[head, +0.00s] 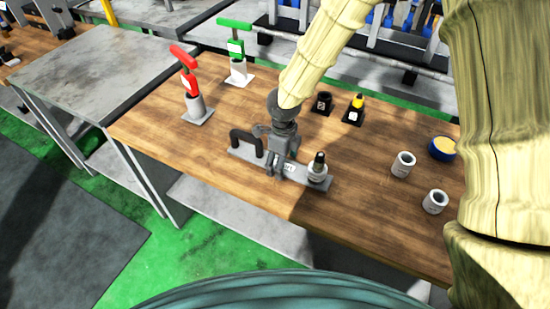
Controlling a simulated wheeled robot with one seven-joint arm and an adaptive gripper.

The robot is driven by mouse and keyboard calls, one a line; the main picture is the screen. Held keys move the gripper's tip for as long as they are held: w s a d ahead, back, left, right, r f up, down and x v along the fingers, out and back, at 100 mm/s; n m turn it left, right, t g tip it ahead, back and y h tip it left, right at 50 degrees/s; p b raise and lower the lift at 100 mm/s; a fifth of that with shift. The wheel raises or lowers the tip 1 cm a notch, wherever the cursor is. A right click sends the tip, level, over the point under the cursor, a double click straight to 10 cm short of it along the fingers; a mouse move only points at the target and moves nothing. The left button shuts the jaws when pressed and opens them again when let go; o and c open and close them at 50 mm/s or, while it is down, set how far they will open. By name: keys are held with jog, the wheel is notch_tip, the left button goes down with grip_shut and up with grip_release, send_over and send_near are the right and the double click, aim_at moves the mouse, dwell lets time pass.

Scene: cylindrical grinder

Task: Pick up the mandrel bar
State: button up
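On the wooden workbench (215,165) lies a long flat grey bar (310,182), which may be the mandrel bar. It has a dark arched handle (245,142) at its left end, a white label near its middle, and a light cylindrical fitting with a dark top (318,168) at its right end. My gripper (276,174) points down at the middle of the bar, between the handle and the fitting. Its fingers hide part of the bar. I cannot tell whether they touch or grip it.
A red-handled clamp (191,85) and a green-handled one (237,52) stand at the back left. Two small dark holders (322,103) (355,109), two white cups (403,164) (435,201) and a blue bowl (443,148) stand to the right. The bench's front left is clear.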

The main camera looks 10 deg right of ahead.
jog(key=shift+w+f, duration=0.15)
jog(key=c, duration=1.7)
jog(key=shift+r, duration=0.25)
